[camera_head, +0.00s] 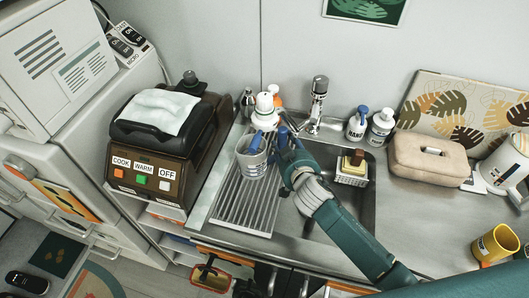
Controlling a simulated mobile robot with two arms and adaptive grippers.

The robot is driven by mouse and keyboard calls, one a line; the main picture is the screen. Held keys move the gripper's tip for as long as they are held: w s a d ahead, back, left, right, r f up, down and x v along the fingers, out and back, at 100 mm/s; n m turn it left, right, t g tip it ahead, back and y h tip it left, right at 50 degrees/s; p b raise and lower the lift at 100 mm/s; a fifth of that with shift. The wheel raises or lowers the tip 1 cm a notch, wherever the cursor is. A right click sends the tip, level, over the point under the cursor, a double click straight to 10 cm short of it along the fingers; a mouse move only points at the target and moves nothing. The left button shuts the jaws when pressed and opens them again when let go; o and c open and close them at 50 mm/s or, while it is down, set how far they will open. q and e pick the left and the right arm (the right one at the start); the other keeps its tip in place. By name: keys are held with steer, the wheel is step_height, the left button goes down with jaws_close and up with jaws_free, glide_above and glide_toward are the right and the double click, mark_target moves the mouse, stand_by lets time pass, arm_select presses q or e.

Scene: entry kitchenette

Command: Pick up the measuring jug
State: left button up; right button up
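A pale grey, cup-shaped container (250,163), which looks like the measuring jug, stands on the ribbed drainboard left of the sink. A blue upright piece shows at its rim; I cannot tell whether it is part of the container or something in it. My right gripper (282,138) reaches in from the lower right over the sink. Its dark blue fingertip area is close to the container's right side. I cannot tell whether they touch, or how far the fingers are apart. My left gripper is not in view.
White bottles (266,107) stand close behind the container. The tap (317,100) rises behind the sink (357,208). A sponge caddy (351,170) is at its right. A brown appliance (163,150) stands left of the drainboard (243,207). A yellow mug (490,245) is far right.

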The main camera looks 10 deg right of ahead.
steer(key=shift+x, duration=0.95)
jaws_close()
steer(key=shift+r, duration=0.1)
steer(key=shift+w+r, duration=0.1)
